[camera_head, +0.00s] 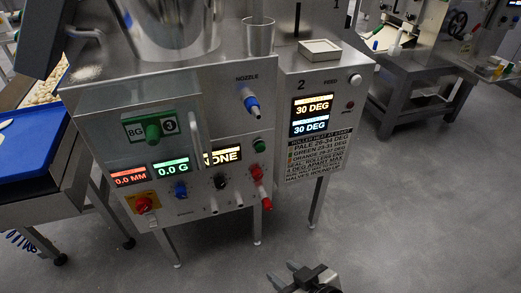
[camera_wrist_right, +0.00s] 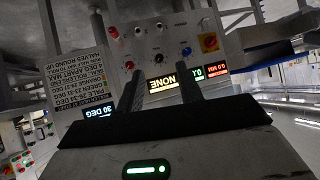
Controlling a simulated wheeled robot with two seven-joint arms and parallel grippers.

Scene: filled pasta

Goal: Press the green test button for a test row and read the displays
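The machine's front panel (camera_head: 185,222) carries a red display reading 0.0 MM (camera_head: 129,178), a green display reading 0.0 G (camera_head: 171,168) and a pale display reading NONE (camera_head: 222,155). A small green button (camera_head: 260,145) sits right of the NONE display. Two displays (camera_head: 311,115) on the right unit both read 30 DEG. My right gripper (camera_head: 283,272) is open and empty, low in front of the panel. In the wrist view its fingers (camera_wrist_right: 160,95) stand apart before the NONE display (camera_wrist_right: 162,83). My left gripper is out of view.
Red knobs (camera_head: 256,172), a blue knob (camera_head: 180,189) and a red stop button on yellow (camera_head: 143,204) crowd the panel. A heat placard (camera_head: 319,155) hangs below the DEG displays. A blue tray (camera_head: 30,150) is at left.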

